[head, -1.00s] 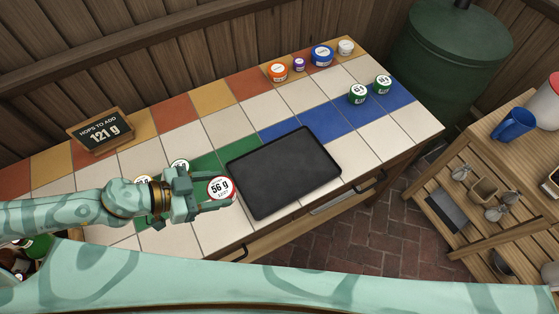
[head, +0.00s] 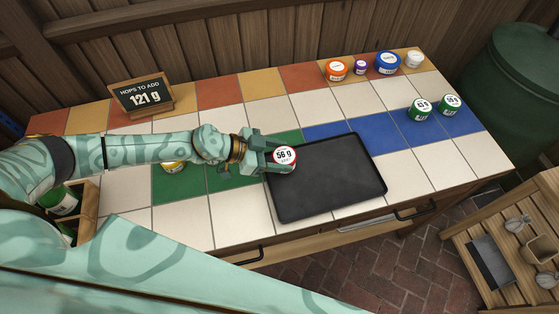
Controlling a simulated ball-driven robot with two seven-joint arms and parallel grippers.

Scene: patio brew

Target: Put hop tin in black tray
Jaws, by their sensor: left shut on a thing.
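My left gripper (head: 275,157) is shut on a hop tin (head: 284,156) with a white lid, a red rim and a "56 g" label. It holds the tin at the upper left edge of the black tray (head: 335,198); I cannot tell how high above it. The tray lies flat on the tiled counter and looks empty. A yellow tin (head: 172,167) is partly hidden by my left arm on the green tiles. My right gripper is not in view.
A chalkboard sign (head: 141,95) reads "HOPS TO ADD 121 g". Orange (head: 336,70), purple (head: 361,67), blue (head: 388,63) and white (head: 414,59) containers line the back edge. A wooden crate with green tins (head: 62,201) stands at the left. White tiles right of the tray are clear.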

